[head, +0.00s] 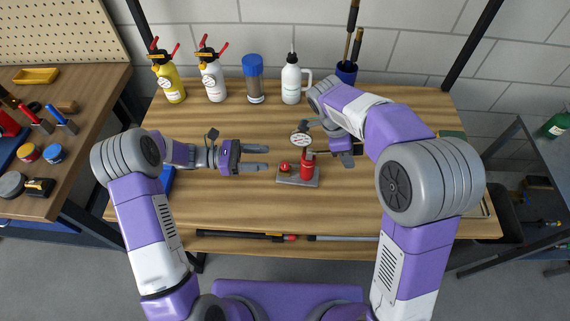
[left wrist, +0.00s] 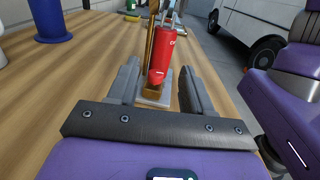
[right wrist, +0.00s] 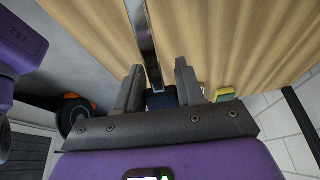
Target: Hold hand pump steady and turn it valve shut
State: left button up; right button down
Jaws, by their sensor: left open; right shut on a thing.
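The hand pump stands on a grey base plate (head: 299,181) near the table's middle, with a red cylinder (head: 307,168), a round white gauge (head: 301,139) and a small red valve knob (head: 284,167) on its left. My left gripper (head: 267,157) is open and empty, left of the pump, with its fingers pointing at the knob. In the left wrist view the red cylinder (left wrist: 165,52) and a brass block (left wrist: 151,90) show ahead between the fingers. My right gripper (right wrist: 158,66) is shut on the dark pump lever (right wrist: 145,42), right of the pump. Its fingertips are partly hidden in the head view.
Yellow (head: 170,82) and white (head: 212,80) spray bottles, a blue-capped jar (head: 254,80) and a white jug (head: 291,82) line the back edge. A blue cup (head: 346,72) holds brushes. Long rods (head: 245,235) lie along the front edge. Wood between is clear.

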aim_at(285, 164)
pick_arm(q)
notch_tip(285, 164, down, 4)
jog(key=shift+f, duration=0.1)
jog(key=d, duration=0.7)
jog(key=shift+w+d+r, duration=0.1)
jog(key=shift+d+r, duration=0.1)
jog(key=shift+d, duration=0.05)
jog(key=shift+c, duration=0.4)
jog(key=c, duration=0.8)
jog(key=shift+m+g, duration=0.8)
jog(key=shift+g, duration=0.4)
jog(key=shift+c, duration=0.2)
jog(key=o, duration=0.9)
jog(key=shift+a, duration=0.1)
